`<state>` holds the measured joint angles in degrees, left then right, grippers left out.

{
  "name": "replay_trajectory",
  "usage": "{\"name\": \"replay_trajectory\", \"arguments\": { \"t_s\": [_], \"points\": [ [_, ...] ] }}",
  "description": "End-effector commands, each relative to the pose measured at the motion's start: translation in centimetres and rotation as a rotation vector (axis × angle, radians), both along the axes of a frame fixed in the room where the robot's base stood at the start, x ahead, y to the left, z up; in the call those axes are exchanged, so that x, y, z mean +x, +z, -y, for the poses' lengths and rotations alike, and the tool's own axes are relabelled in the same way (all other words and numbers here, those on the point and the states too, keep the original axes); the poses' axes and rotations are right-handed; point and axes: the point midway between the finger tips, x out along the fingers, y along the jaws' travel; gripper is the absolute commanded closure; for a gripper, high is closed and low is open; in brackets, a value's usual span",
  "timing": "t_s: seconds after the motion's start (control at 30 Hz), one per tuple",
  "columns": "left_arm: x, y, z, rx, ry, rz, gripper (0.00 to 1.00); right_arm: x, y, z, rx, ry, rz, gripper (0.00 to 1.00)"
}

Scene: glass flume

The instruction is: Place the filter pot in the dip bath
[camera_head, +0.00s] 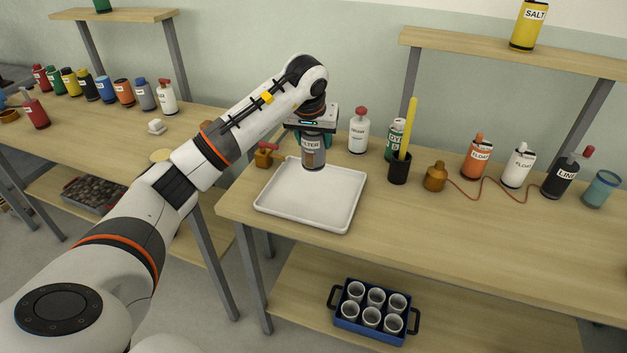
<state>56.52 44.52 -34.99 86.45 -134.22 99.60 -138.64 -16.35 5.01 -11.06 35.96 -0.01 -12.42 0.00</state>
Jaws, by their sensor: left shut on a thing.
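The pot is at the back part of a shallow white tray (300,212), which looks like the dip bath, on the near end of the right table. I cannot tell whether the pot's base touches the tray floor. My right gripper is not in view.
Behind the tray are a brass piece with a red handle (265,157) and a white bottle (358,134). A black holder (399,170) with a yellow stick stands to the right, then several bottles. The table front right of the tray is clear.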

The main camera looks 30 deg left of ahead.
Motion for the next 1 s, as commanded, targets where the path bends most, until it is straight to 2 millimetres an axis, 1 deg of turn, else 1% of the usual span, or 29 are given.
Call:
{"name": "replay_trajectory", "arguments": {
  "t_s": [0.03, 0.1, 0.3, 0.5, 0.6, 0.83, 0.97, 1.0],
  "points": [
    [-0.1, -1.0, 0.1, -0.002, -0.001, -0.003, 0.74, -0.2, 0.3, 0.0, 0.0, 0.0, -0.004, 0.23],
    [-0.1, -2.1, 0.1, -0.001, -0.001, -0.004, 0.74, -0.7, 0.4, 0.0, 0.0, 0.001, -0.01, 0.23],
    [-0.1, -4.1, 0.1, -0.001, 0.0, -0.001, 0.74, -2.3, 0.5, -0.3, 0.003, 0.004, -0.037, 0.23],
    [-0.1, -7.0, 0.1, -0.002, -0.002, 0.0, 0.74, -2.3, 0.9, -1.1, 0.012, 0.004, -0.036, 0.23],
    [-0.1, -7.5, 0.1, 0.0, 0.0, 0.001, 0.74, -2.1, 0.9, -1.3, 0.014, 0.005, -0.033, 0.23],
    [0.0, -7.6, 0.1, 0.0, 0.0, 0.003, 0.74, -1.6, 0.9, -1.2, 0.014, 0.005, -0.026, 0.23],
    [0.0, -8.0, 0.0, 0.002, -0.002, 0.002, 0.74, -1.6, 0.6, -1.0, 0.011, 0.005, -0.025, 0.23],
    [0.0, -7.9, 0.1, 0.001, -0.002, 0.002, 0.42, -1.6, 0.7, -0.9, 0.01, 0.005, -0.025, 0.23]
  ]
}}
